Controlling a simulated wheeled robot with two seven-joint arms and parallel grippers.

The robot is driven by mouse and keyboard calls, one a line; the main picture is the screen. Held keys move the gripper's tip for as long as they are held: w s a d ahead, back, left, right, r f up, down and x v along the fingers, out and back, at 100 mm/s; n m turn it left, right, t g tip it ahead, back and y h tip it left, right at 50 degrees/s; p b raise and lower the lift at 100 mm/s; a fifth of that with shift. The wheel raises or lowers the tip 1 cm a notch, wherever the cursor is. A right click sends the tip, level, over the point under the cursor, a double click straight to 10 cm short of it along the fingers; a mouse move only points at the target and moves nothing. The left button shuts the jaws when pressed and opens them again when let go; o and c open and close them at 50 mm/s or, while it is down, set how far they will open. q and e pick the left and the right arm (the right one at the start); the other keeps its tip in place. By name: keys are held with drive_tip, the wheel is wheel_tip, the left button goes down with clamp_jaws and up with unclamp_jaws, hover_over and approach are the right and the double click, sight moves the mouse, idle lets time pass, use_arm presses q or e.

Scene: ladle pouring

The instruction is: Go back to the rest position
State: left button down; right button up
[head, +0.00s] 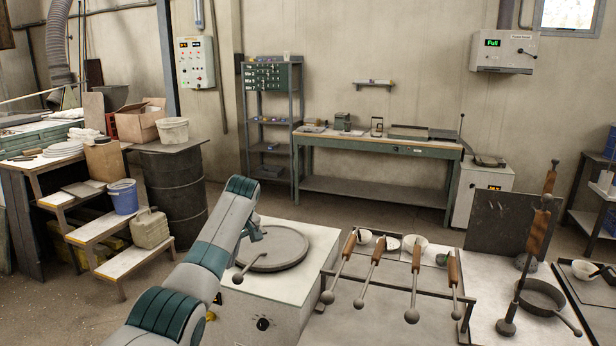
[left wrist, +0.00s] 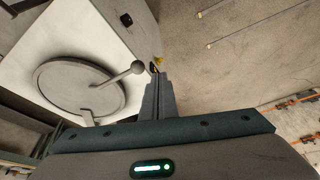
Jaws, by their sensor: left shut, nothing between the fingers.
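My left arm comes into the head view from the bottom left and bends in front of the white furnace box (head: 285,285). I cannot make out its fingers clearly there. In the left wrist view my left gripper (left wrist: 158,82) is shut with nothing between its fingers. It points toward the edge of the furnace box, which also shows there (left wrist: 120,50). The round grey lid (head: 273,249) with its ball-ended handle lies on the furnace top. It shows left of the fingers in the left wrist view (left wrist: 75,88). My right gripper is not in view.
Several wooden-handled ladles (head: 415,265) lie across a rack right of the furnace. White bowls (head: 415,242) stand behind them. A ring-shaped pan (head: 542,297) sits farther right. Steps with a blue bucket (head: 123,197) stand at the left. Open floor lies behind the furnace.

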use_arm(q)
drive_tip(key=s+f+m+b, duration=0.15)
drive_tip(key=s+f, duration=0.25)
drive_tip(key=f, duration=1.1)
drive_tip(key=s+f+m, duration=0.2)
drive_tip(key=s+f, duration=0.2)
drive_tip(key=f, duration=1.1)
drive_tip(key=s+a+f+m+h, duration=0.1)
drive_tip(key=s+f+m, duration=0.1)
drive_tip(key=s+f, duration=0.9)
drive_tip(key=s+a+f+m+h, duration=0.1)
drive_tip(key=s+f+m, duration=0.1)
drive_tip(key=s+f, duration=0.9)
drive_tip(key=s+a+f+m+g+b, duration=0.1)
drive_tip(key=s+f+m+b, duration=0.15)
drive_tip(key=s+f, duration=1.95)
drive_tip(key=s+a+f+m+h, duration=0.1)
drive_tip(key=s+f+m, duration=0.1)
drive_tip(key=s, duration=2.6)
drive_tip(key=shift+f+g, duration=0.2)
drive_tip(key=shift+g, duration=0.1)
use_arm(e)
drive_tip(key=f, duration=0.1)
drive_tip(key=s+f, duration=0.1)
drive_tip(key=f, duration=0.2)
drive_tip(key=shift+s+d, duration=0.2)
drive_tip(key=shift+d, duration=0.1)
